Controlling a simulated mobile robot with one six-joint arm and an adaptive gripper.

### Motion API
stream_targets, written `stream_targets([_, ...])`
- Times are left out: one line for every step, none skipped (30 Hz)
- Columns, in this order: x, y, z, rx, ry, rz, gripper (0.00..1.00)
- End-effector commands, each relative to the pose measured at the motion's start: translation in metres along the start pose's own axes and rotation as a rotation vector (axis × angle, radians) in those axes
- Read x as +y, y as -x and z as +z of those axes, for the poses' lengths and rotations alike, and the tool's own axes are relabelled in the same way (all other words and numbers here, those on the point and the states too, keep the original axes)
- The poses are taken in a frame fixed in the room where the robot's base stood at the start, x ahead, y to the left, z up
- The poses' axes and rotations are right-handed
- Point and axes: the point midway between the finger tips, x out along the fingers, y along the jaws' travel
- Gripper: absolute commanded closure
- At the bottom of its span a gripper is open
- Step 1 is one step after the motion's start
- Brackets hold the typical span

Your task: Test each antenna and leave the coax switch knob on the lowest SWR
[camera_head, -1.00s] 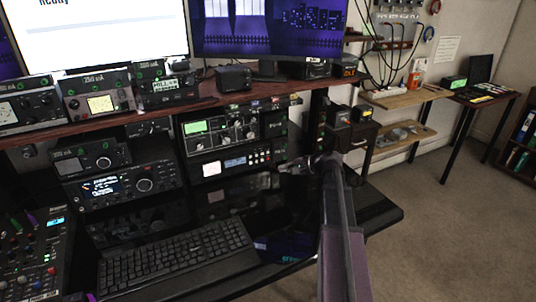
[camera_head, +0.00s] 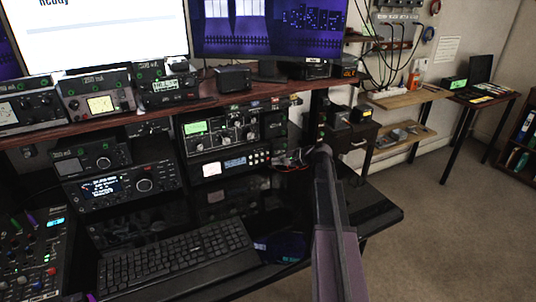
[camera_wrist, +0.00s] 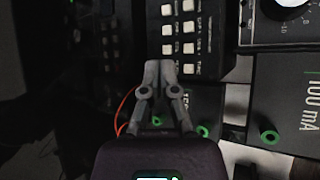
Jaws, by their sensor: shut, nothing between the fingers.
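A tuner unit (camera_head: 222,128) with a green display and several dark knobs sits under the shelf. In the wrist view, a round dial knob (camera_wrist: 288,4) is cut off at the upper right. I cannot tell which knob is the coax switch. My gripper (camera_wrist: 160,66) is shut and empty, its fingertips over or against the edge of a black panel with white buttons (camera_wrist: 178,32). In the head view my gripper (camera_head: 287,160) is small and dark, at the right end of the button unit (camera_head: 236,165); contact is unclear.
The wooden shelf (camera_head: 120,118) runs above the units and carries meters and boxes. A black keyboard (camera_head: 178,258) and a mixer (camera_head: 35,255) lie on the desk. In the wrist view, a red wire (camera_wrist: 122,110) and a "100 mA" box (camera_wrist: 293,95) are close to my gripper.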

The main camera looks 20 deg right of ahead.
Motion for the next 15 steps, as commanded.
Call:
stream_targets([-0.004, -0.005, -0.005, 0.000, 0.000, 0.000, 1.00])
stream_targets([-0.005, -0.006, -0.006, 0.000, 0.000, 0.000, 1.00])
stream_targets([-0.007, -0.009, -0.008, 0.000, 0.000, 0.000, 1.00])
stream_targets([-0.008, -0.011, -0.009, -0.001, 0.000, 0.000, 1.00])
stream_targets([-0.009, -0.013, -0.010, -0.001, 0.000, 0.001, 1.00])
stream_targets([-0.011, -0.015, -0.012, -0.001, 0.000, 0.001, 1.00])
stream_targets([-0.012, -0.016, -0.013, -0.001, 0.000, 0.001, 1.00])
stream_targets([-0.013, -0.017, -0.013, -0.001, -0.001, 0.001, 1.00])
stream_targets([-0.014, -0.019, -0.014, -0.001, -0.001, 0.001, 1.00])
stream_targets([-0.015, -0.020, -0.015, -0.001, -0.001, 0.001, 1.00])
stream_targets([-0.015, -0.021, -0.015, -0.001, -0.001, 0.001, 1.00])
stream_targets([-0.016, -0.021, -0.016, -0.001, -0.001, 0.001, 1.00])
stream_targets([-0.016, -0.022, -0.016, -0.001, -0.001, 0.001, 1.00])
stream_targets([-0.016, -0.022, -0.016, -0.001, -0.001, 0.000, 1.00])
stream_targets([-0.016, -0.023, -0.017, 0.000, -0.001, 0.000, 1.00])
